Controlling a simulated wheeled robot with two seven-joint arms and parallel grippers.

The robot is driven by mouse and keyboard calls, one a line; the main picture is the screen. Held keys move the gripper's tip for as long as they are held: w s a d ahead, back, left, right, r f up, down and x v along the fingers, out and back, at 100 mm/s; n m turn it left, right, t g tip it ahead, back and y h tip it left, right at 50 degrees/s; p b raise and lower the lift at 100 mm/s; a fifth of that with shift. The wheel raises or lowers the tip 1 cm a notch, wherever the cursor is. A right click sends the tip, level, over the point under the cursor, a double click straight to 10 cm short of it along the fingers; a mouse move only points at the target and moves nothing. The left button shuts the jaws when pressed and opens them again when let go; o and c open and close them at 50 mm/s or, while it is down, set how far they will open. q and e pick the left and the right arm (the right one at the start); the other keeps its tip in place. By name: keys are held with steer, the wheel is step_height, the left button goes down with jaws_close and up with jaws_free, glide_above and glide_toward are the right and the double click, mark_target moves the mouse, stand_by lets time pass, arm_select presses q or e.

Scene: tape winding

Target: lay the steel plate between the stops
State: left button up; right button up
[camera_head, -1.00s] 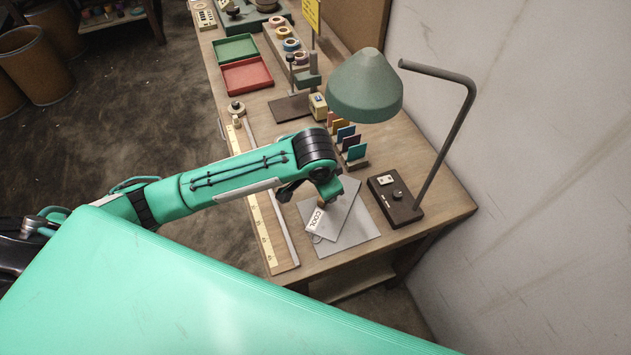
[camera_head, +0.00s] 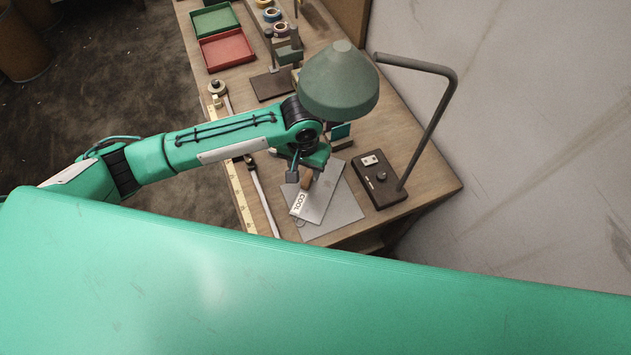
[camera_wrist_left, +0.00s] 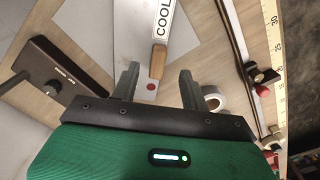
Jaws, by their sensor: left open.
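The steel plate (camera_head: 325,196) lies on a grey sheet (camera_head: 345,213) at the near end of the bench. It bears a white COOL label (camera_head: 299,204) and a small wooden handle (camera_wrist_left: 158,60) at one end. My left gripper (camera_wrist_left: 160,78) is open, with the handle end in line between its fingertips. No grip on the handle shows. In the head view my left gripper (camera_head: 300,178) is over the plate's upper left edge and partly hides it. I cannot clearly identify the stops. My right gripper is not in view.
A white ring (camera_wrist_left: 215,98) is near the right finger. A lamp with a green shade (camera_head: 338,85) hangs close to my arm; its base (camera_head: 381,181) stands right of the plate.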

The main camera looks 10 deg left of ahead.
mark_target(306, 181)
arm_select(q)
steer(key=shift+f, duration=0.25)
step_height(306, 181, down, 4)
steer(key=shift+s+f+p, duration=0.1)
steer(key=shift+f+p, duration=0.1)
steer(key=shift+p, duration=0.7)
steer(key=shift+d+f, duration=0.1)
steer(key=shift+f, duration=0.2)
jaws_close()
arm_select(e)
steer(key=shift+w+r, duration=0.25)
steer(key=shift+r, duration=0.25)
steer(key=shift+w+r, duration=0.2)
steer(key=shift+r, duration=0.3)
